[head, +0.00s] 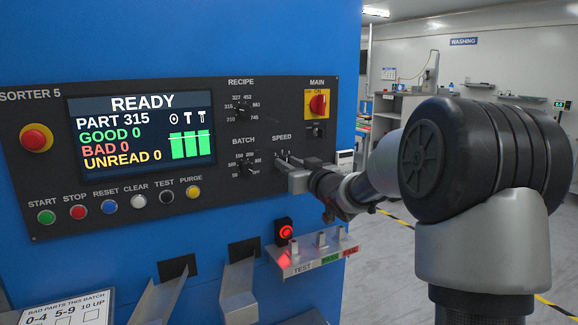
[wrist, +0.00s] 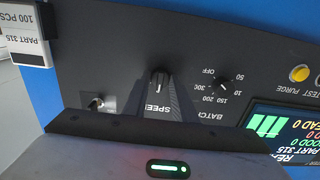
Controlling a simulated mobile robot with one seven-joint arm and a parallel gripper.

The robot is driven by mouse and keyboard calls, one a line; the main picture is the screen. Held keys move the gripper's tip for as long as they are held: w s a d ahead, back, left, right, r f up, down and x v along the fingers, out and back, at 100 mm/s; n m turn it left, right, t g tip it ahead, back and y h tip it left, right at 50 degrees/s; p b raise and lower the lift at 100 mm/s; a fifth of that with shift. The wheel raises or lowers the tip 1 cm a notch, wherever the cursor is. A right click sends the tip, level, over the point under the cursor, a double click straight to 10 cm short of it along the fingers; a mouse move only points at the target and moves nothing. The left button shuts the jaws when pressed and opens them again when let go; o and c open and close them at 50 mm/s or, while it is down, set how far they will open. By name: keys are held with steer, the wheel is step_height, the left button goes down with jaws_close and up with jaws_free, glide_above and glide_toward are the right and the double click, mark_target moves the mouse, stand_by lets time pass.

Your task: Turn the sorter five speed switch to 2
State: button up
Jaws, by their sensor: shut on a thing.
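The sorter five speed switch (wrist: 159,78) is a small black knob with a light pointer line, under the SPEED label on the dark control panel (head: 225,200). In the wrist view the panel appears upside down. My gripper (head: 283,162) reaches the panel from the right, just below the SPEED label. Its two dark fingers (wrist: 158,92) are shut on the speed switch, one on each side of it. In the head view the gripper mostly covers the switch. I cannot read its position numbers or which one it points to.
The batch knob (head: 249,167) is close left of my gripper, and the recipe knob (head: 243,112) is above it. The red and yellow main switch (head: 318,103) is above right.

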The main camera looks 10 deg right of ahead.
steer(key=o, duration=1)
steer(key=shift+o, duration=0.2)
steer(key=shift+s, duration=0.1)
steer(key=v, duration=1.7)
steer(key=shift+s, duration=0.15)
steer(key=s+a+m+g+h+p, duration=0.1)
steer(key=s+g+h+p, duration=0.1)
steer(key=s, duration=0.7)
steer(key=s+a+f+m+g+h+p, duration=0.1)
steer(key=s+g+p, duration=0.3)
steer(key=s, duration=0.6)
steer(key=s+a+m+g+h+p, duration=0.1)
steer(key=s+a+g+h+p, duration=0.1)
steer(key=s+g, duration=0.3)
steer(key=s+a+p, duration=0.1)
steer(key=s, duration=0.3)
steer(key=shift+s+f+m+g+h+p, duration=0.2)
steer(key=shift+m+g+h+p, duration=0.1)
steer(key=shift+p, duration=0.1)
